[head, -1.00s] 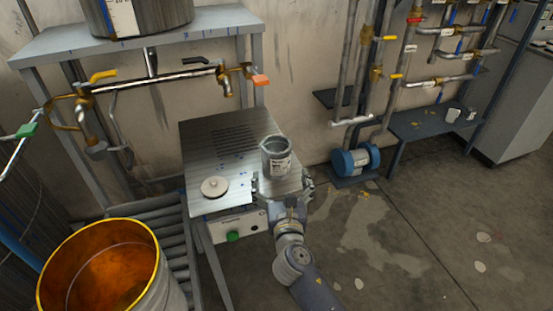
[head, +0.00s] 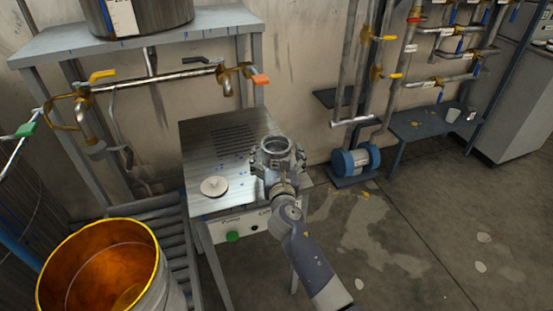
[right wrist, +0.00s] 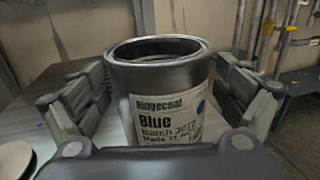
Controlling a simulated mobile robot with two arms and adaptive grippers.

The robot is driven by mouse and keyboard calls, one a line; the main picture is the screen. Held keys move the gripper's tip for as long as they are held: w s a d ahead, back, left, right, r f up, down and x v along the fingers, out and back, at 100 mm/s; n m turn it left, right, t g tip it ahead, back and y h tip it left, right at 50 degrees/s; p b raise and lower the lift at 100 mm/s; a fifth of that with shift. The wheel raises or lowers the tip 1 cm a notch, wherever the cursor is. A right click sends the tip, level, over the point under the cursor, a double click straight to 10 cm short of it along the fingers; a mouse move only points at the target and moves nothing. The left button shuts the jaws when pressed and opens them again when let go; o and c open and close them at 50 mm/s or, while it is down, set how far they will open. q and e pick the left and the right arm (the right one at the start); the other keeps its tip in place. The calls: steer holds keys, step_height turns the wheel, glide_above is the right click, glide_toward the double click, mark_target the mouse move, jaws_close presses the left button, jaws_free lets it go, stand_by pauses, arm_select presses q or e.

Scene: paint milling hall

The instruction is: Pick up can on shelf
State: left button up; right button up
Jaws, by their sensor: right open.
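A grey metal can (head: 276,147) with an open-looking top stands on the steel-topped bench near its right front edge. It fills the middle of the right wrist view (right wrist: 162,75), upright, with a white label reading "Blue". My right gripper (head: 277,160) has its fingers spread on both sides of the can. In the right wrist view, the right gripper (right wrist: 160,105) is open, and gaps show between its fingers and the can's upper wall. The can's lower part is hidden by the gripper. My left gripper is not in view.
A round whitish lid (head: 214,186) lies on the bench (head: 200,150) left of the can. An orange-lined drum (head: 170,262) stands at lower left. A dark shelf (head: 425,125) at right holds a pale cup (head: 453,116). The floor at right is open.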

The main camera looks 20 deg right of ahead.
steer(key=c, duration=1.2)
steer(key=shift+r, duration=0.1)
